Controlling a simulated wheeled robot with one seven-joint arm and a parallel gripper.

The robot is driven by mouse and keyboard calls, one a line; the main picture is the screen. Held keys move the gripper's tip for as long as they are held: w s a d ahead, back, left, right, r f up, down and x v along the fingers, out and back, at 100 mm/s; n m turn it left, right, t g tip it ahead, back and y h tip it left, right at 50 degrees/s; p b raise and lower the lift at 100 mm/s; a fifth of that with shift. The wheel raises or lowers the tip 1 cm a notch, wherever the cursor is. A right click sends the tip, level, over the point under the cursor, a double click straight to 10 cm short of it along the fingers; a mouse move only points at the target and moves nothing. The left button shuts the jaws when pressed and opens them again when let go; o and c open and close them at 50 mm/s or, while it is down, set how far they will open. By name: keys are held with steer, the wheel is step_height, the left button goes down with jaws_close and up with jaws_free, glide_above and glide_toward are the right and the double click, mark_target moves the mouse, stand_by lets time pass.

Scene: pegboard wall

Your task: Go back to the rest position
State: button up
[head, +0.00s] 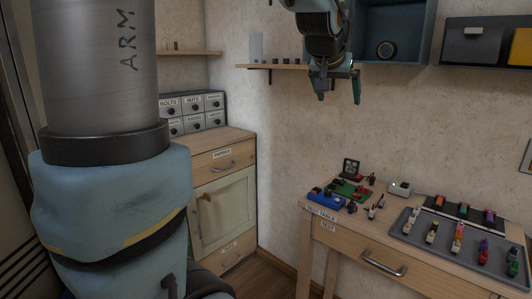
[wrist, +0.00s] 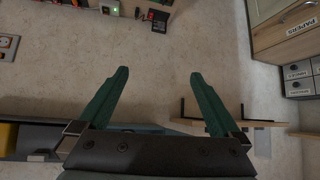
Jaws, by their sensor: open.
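My gripper (head: 339,88) hangs in the upper middle of the head view, pointing down, in front of the wall and near the right end of a wooden shelf. Its two green fingers are spread wide apart.
A test table (head: 325,216) with a grey tray (head: 422,257) and small parts stands at right. A wooden shelf (head: 270,67), a blue wall box (head: 417,30) and a dark cabinet (head: 490,48) are near my gripper. A drawer cabinet (head: 232,172) stands in the corner.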

steer(key=s+a+f+n+g+y+p, duration=0.2)
steer(key=s+a+f+n+g+y, duration=0.15)
steer(key=a+f, duration=1)
steer(key=s+a+f+n+g+p, duration=0.1)
steer(key=s+a+f+g, duration=0.2)
steer(key=s+a+f, duration=0.5)
steer(key=s+a+y, duration=0.1)
steer(key=s+a, duration=0.1)
steer(key=s, duration=0.1)
steer(key=shift+s+a+f, duration=0.2)
steer(key=shift+s+a, duration=0.05)
steer(key=shift+a, duration=0.05)
steer(key=shift+n, duration=0.25)
steer(key=shift+c, duration=0.2)
